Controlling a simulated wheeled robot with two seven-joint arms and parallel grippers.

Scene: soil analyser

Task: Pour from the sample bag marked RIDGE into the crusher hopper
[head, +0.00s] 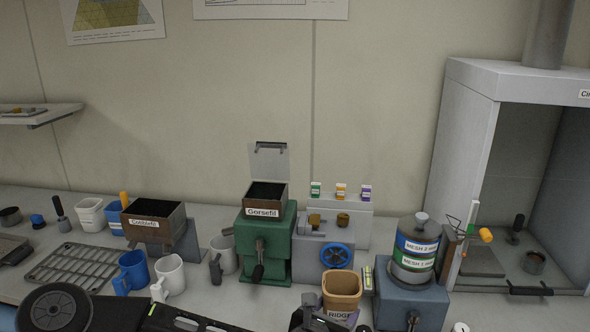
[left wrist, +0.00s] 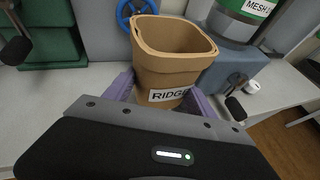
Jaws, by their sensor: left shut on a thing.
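The sample bag marked RIDGE (head: 342,284) is an open-topped tan container, upright at the front of the bench in the head view. It also fills the middle of the left wrist view (left wrist: 172,70), its white label facing me. My left gripper (left wrist: 160,92) has its purple fingers on either side of the bag, shut on it. I cannot tell whether the bag's base touches the bench. A green machine (head: 262,240) carries a square brown hopper (head: 266,194) labelled Gorsefil, with a raised lid and dark inside. It stands left of the bag. My right gripper is not in view.
A grey machine with a blue handwheel (head: 336,256) stands behind the bag. A sieve stack (head: 414,250) on a blue-grey base is close on its right. A second brown hopper (head: 153,221), mugs (head: 169,275) and a wire rack (head: 82,264) are at left.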

